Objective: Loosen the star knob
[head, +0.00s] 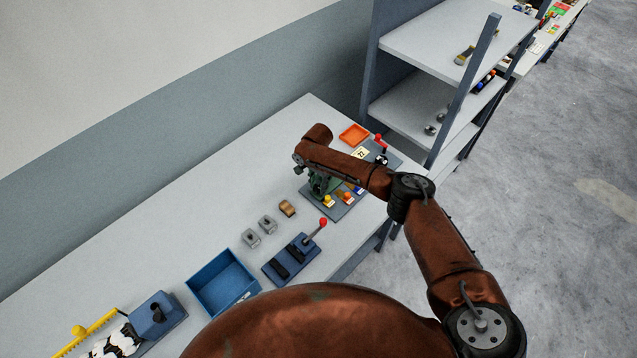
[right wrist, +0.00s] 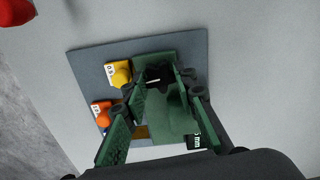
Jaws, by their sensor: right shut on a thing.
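The black star knob (right wrist: 157,77) shows in the right wrist view on a green block (right wrist: 150,58), which is fixed to a dark grey base plate (right wrist: 88,62). My right gripper (right wrist: 157,84) has its green fingers on either side of the knob and is shut on it. In the head view my right gripper (head: 319,184) is over the plate (head: 342,208) on the bench, and my arm hides the knob there. My left gripper is not in view.
Yellow (right wrist: 118,73) and orange (right wrist: 101,113) labelled pieces stand on the plate beside my fingers. On the bench are an orange tray (head: 354,134), a red-knobbed lever fixture (head: 291,262) and a blue bin (head: 220,283). A shelf rack (head: 425,118) stands at the far end.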

